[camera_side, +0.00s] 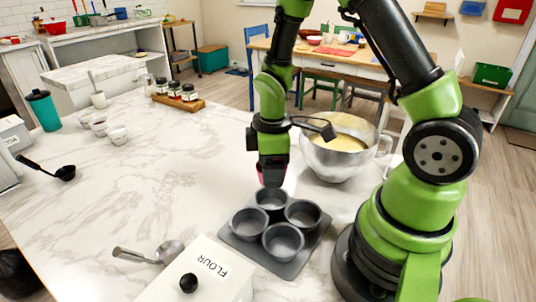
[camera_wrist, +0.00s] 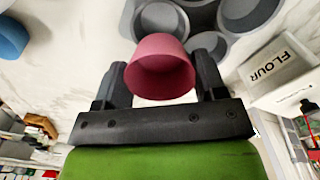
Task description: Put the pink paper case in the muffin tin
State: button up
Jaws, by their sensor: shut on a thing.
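My gripper (camera_wrist: 160,85) is shut on the pink paper case (camera_wrist: 161,66), which sits between its two dark fingers in the wrist view. In the side view my gripper (camera_side: 272,172) points down over the far cup of the grey muffin tin (camera_side: 276,262), and the pink case is mostly hidden by the gripper. The tin has several round cups, and those I can see look empty. In the wrist view the tin (camera_wrist: 128,18) lies beyond the case. I cannot tell whether the case touches the tin.
A steel bowl of yellow batter (camera_side: 340,165) stands close behind the tin, to the right of my gripper. A white flour box (camera_side: 205,275) and a metal scoop (camera_side: 165,253) lie in front. Spice jars on a wooden tray (camera_side: 178,102) stand further back.

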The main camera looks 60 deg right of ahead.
aim_at(271, 206)
dwell(0.3)
jog(key=shift+w+f, duration=0.1)
jog(key=shift+f, duration=3.4)
jog(key=o, duration=0.8)
jog(key=shift+o, duration=0.8)
notch_tip(271, 206, up, 11)
jog(key=shift+f, duration=0.1)
